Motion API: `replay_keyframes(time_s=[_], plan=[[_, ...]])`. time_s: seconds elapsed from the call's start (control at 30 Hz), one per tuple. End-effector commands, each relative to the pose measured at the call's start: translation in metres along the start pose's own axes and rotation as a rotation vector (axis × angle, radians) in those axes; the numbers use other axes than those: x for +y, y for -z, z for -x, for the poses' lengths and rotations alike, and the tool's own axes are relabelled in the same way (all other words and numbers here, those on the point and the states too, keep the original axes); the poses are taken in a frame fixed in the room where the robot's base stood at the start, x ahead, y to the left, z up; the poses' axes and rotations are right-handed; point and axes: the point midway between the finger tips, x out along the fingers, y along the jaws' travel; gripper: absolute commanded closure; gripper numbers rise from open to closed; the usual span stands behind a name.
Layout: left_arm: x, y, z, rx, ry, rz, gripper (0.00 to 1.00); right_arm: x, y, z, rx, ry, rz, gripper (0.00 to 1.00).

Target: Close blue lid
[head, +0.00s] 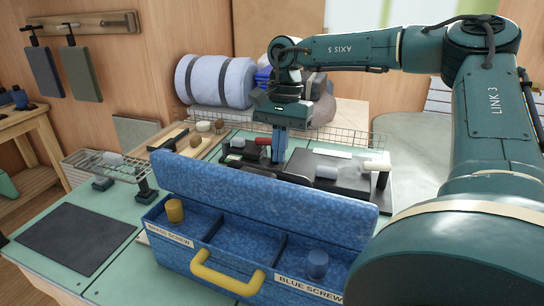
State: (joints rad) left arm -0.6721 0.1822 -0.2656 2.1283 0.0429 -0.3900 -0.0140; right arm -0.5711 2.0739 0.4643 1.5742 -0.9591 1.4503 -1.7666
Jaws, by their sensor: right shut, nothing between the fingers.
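The blue box (181,262) stands at the front of the green table, with a yellow handle (225,280) on its front. Its blue lid (260,195) is open and stands up along the back edge. A brass-coloured piece (174,211) is in the left compartment, behind the "BRASS SCREW" label. A blue piece (317,263) is in the right compartment, behind the "BLUE SCREW" label. My right gripper (279,154) points down behind the lid, above the back of the table, shut and empty. A gap to the lid seems to show. My left gripper is out of view.
Behind the lid are a dark tray with a white cylinder (326,173), a red-handled item (263,141) and a wire rack (345,139). A small wire stand (104,166) is at the left. A dark mat (75,237) lies bare at the front left.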

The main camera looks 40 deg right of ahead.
Motion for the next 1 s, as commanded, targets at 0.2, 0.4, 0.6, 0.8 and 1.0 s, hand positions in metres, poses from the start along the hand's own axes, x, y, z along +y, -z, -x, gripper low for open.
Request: replay_keyframes(time_s=[0.2, 0.4, 0.6, 0.8, 1.0], plan=[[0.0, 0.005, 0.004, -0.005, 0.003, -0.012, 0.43, 0.0, -0.03, -0.005, 0.0, 0.0, 0.002, 1.0], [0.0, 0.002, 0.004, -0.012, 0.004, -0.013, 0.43, 0.0, -0.038, -0.008, 0.001, 0.001, -0.002, 1.0], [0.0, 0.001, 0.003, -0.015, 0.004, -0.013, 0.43, 0.0, -0.038, -0.008, 0.001, 0.001, -0.002, 1.0], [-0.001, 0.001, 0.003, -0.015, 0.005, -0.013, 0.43, 0.0, -0.037, -0.008, 0.004, 0.001, -0.002, 1.0], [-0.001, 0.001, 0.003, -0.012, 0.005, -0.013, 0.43, 0.004, -0.031, -0.005, 0.027, 0.003, -0.001, 1.0]])
